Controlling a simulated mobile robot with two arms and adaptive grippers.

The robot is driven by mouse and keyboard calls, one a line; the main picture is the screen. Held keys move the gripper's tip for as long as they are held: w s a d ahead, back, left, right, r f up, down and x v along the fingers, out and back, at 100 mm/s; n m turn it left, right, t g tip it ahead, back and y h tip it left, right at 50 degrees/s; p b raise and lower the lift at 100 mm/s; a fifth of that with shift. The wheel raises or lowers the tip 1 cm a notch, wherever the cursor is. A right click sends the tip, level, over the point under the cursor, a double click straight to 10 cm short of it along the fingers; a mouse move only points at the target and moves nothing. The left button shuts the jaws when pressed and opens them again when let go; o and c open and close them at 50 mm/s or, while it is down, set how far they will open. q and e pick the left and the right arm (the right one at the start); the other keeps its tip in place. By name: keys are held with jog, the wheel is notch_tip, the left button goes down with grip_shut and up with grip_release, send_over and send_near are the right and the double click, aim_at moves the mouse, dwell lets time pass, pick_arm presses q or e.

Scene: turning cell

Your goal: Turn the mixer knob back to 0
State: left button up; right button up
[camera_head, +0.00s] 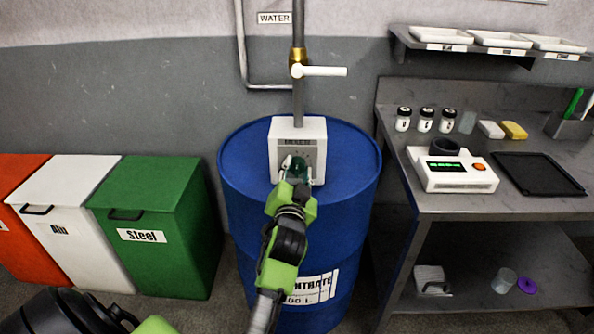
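The mixer (283,152) is a white box with a dark label strip and a dial face on its front. It stands on top of the blue drum, at the pipe. My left gripper (298,172) is in front of the dial, with its two pale fingertips apart, one at each side of the dark green knob (298,163). I cannot tell whether the fingers press on the knob. The gripper hides the lower dial and most of the knob, so the knob's setting cannot be read. My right gripper is not in view.
The blue drum (240,190) carries the mixer. A pipe with a white valve lever (323,71) rises behind it. Lidded bins, including the green Steel bin (150,205), stand left. A grey bench (450,205) with a scale (455,172) and jars stands right.

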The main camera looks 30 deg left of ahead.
pick_arm(q)
jog(key=shift+o, duration=0.9)
notch_tip(320, 180, up, 10)
jog(key=shift+f, duration=0.1)
